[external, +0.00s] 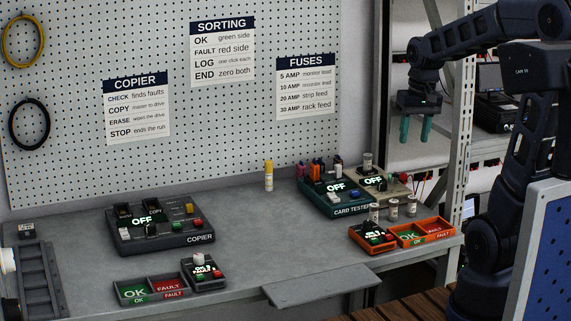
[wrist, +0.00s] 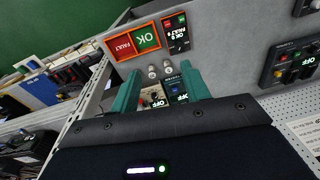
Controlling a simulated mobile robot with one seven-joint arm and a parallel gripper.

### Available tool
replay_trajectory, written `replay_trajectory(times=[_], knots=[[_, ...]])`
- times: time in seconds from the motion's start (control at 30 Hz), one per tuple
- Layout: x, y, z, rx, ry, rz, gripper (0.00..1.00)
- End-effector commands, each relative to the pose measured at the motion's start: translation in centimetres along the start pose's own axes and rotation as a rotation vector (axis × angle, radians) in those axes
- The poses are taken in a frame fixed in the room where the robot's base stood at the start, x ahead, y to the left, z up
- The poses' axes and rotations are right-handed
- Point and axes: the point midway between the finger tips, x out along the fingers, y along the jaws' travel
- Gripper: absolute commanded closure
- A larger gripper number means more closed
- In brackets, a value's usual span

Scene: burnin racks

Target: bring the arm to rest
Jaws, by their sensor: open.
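My dark arm stands at the right of the external view. My gripper (external: 416,129) hangs from it in the air, in front of the shelf rack and above the right end of the bench. Its two teal fingers point down and are apart, with nothing between them. In the wrist view my gripper (wrist: 162,88) shows its teal fingers spread, with the card tester and small cylinders on the bench far below and beyond them.
The grey bench (external: 90,275) holds a copier (external: 165,243), a card tester (external: 335,205), an orange OK/FAULT tray (external: 450,233), a dark OK/FAULT tray (external: 130,298) and several small cylinders. A metal rack post (external: 462,110) stands close to my gripper. A blue panel (external: 545,260) is at lower right.

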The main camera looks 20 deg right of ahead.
Motion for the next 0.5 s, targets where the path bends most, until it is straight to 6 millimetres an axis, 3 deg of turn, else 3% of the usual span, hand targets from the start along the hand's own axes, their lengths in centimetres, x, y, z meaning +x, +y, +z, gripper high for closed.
replay_trajectory(times=[0.2, 0.5], knots=[[-2.3, 1.1, 3.7, -0.031, 0.112, 0.009, 0.54], [-4.0, 2.4, 8.5, -0.071, 0.251, 0.034, 0.54]])
